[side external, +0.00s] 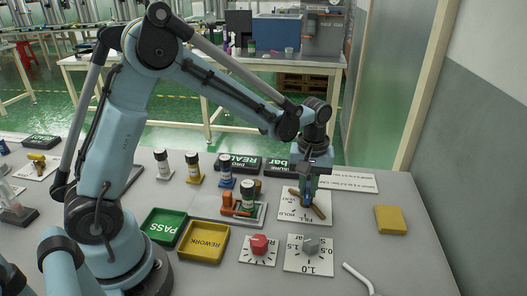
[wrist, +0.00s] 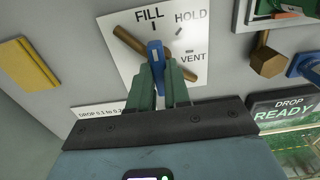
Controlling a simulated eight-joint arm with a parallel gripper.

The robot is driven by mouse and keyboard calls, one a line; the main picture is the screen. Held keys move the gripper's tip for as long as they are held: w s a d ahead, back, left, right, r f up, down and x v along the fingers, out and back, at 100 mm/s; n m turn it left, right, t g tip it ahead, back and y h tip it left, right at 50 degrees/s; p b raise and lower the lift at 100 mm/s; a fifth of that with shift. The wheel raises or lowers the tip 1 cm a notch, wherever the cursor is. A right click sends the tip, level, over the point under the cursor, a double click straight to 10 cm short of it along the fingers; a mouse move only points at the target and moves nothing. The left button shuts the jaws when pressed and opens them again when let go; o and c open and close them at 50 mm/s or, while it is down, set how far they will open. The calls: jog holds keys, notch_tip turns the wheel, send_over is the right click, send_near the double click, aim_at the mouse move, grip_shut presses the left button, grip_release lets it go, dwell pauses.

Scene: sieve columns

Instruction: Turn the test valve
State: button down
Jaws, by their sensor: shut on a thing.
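The test valve is a white plate marked FILL, HOLD and VENT in the wrist view (side external: 290,211) (wrist: 117,62), with a brown bar (wrist: 128,39) lying diagonally across it. A blue handle (wrist: 155,55) stands over the bar, its visible end close to the FILL mark. My gripper (side external: 307,196) is over the plate, pointing down. Its green fingers (wrist: 161,82) are shut on the blue handle, one on either side. The fingers and gripper body hide the handle's lower part in the wrist view.
A red knob (side external: 259,243) and a grey knob (side external: 311,246) stand on dial plates in front. A yellow block (side external: 391,219) lies to the right. The green PASS tray (side external: 164,228) and yellow REWORK tray (side external: 203,257) are left. Black-topped bottles (side external: 193,167) stand behind.

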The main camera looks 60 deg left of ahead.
aim_at(307, 190)
jog(key=shift+m, duration=0.3)
jog(key=m, duration=0.3)
jog(key=shift+m, duration=2.6)
jog(key=c, duration=1.1)
grip_release()
notch_tip(307, 190, up, 12)
jog(key=shift+r, duration=0.1)
